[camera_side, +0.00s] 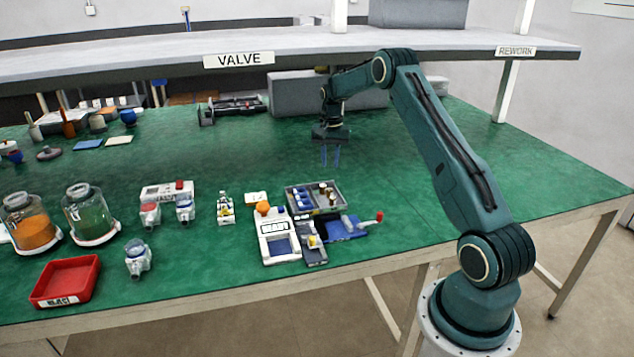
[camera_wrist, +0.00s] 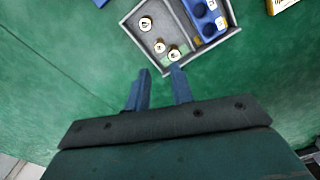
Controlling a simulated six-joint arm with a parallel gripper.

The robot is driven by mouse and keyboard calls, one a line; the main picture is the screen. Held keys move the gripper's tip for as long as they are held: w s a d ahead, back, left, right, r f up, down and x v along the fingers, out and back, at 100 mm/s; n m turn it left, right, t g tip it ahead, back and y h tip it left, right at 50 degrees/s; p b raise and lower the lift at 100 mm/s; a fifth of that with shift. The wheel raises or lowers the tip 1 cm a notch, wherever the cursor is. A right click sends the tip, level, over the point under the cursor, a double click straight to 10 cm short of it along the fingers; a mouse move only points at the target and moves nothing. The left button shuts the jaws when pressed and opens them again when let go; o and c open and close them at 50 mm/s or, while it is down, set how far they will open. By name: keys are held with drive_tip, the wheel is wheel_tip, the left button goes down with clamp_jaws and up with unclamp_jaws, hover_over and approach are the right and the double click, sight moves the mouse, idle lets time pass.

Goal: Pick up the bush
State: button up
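My gripper (camera_side: 331,158) hangs above the green bench with its two blue fingers pointing down, beyond the grey tray (camera_side: 316,212). In the wrist view my gripper (camera_wrist: 161,73) is open, with nothing between the fingers. The tray (camera_wrist: 133,38) lies ahead of the fingertips there. One compartment holds small round brass-coloured pieces with pale labelled tops, which look like bushes: one (camera_wrist: 145,23) stands apart, and two (camera_wrist: 160,46) (camera_wrist: 175,54) are near the tray's corner. The last one sits on a green patch, close to the right fingertip in the picture. The other compartment holds a blue holed block (camera_wrist: 209,28).
Beside the tray stand a white fixture (camera_side: 272,228) with an orange knob and a blue clamp (camera_side: 345,230) with a red handle. A red reject bin (camera_side: 66,281), jars and pumps stand at left. A shelf (camera_side: 300,50) overhangs the back. Bench around my gripper is clear.

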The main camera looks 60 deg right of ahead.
hover_over(330, 190)
drive_tip(key=shift+w+d+f, duration=0.1)
drive_tip(key=shift+f, duration=1.4)
drive_tip(key=shift+w+d+f, duration=0.1)
drive_tip(key=shift+f, duration=1.35)
drive_tip(key=shift+f, duration=0.1)
drive_tip(key=shift+s+a+f, duration=0.1)
drive_tip(key=shift+f, duration=2.4)
drive_tip(key=shift+c, duration=0.2)
clamp_jaws()
